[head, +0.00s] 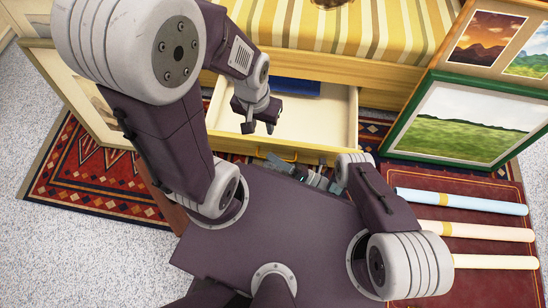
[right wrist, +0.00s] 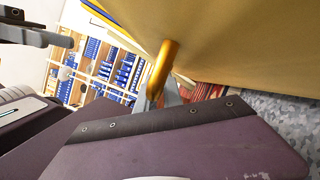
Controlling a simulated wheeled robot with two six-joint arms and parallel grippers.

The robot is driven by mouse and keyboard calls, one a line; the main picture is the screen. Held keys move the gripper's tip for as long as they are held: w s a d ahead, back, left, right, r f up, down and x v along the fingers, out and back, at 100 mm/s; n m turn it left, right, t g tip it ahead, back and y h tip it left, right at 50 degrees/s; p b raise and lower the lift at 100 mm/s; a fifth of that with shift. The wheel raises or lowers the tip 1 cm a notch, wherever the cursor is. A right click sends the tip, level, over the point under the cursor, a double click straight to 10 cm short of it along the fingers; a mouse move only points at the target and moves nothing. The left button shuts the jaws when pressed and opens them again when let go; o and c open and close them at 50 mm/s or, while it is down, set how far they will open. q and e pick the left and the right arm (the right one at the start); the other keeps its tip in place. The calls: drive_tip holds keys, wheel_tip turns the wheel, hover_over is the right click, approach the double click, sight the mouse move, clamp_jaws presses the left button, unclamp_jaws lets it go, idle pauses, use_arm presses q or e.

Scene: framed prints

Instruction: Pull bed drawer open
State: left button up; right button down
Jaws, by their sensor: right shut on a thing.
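The bed drawer (head: 225,142) stands pulled out from under the bed (head: 330,67), and its pale inside shows. A blue thing (head: 297,86) lies at its back. The drawer's brass handle (head: 276,155) is on its front; it also shows in the right wrist view (right wrist: 168,62). My right gripper (head: 285,166) is shut on the handle; its fingers show in the right wrist view (right wrist: 156,96). My left gripper (head: 259,128) hangs above the drawer's left part, empty, with its fingers apart.
A green-framed landscape print (head: 460,122) leans right of the drawer. Several rolled prints (head: 460,201) lie on the red rug (head: 430,285) at the right. Frames (head: 85,95) lean at the left over a patterned rug (head: 75,170). Grey floor is clear at the far left.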

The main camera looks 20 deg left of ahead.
idle(0.3)
drive_tip(key=c, duration=1.5)
unclamp_jaws()
drive_tip(key=shift+d, duration=0.1)
drive_tip(key=shift+d, duration=0.3)
drive_tip(key=p+v, duration=0.1)
drive_tip(key=v, duration=0.7)
drive_tip(key=shift+d+f+p, duration=0.1)
drive_tip(key=shift+d+p, duration=0.05)
drive_tip(key=shift+p, duration=0.15)
